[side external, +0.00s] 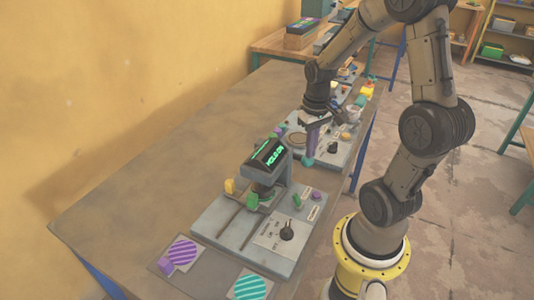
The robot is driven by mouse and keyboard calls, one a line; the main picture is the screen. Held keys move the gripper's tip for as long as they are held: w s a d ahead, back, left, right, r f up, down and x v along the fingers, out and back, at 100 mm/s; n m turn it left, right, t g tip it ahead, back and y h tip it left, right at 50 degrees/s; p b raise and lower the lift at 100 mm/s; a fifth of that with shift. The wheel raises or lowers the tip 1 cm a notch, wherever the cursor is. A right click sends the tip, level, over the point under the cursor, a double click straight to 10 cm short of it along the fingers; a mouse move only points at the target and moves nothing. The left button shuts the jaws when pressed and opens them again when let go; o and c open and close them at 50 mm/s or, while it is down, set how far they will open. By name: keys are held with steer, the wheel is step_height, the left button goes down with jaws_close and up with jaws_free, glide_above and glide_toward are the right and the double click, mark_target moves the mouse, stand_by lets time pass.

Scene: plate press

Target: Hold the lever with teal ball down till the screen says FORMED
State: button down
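A press unit with a dark tilted screen (268,155) stands on a grey base panel (208,222). The screen shows green text that seems to begin with HOLD; the rest is too small to read surely. My gripper (310,148) points down over a second grey panel behind it. A small teal piece (307,161), possibly the lever's teal ball, shows right at the gripper's lower end, below a purple upright part. The lever's shaft cannot be made out. Whether the fingers are open, shut or only touching the teal piece is too small to tell.
The table's left side (130,200) is clear. More devices stand behind my gripper.

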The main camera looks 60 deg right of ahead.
steer(key=shift+f, duration=0.7)
stand_by(2.2)
step_height(320, 180, up, 13)
stand_by(1.7)
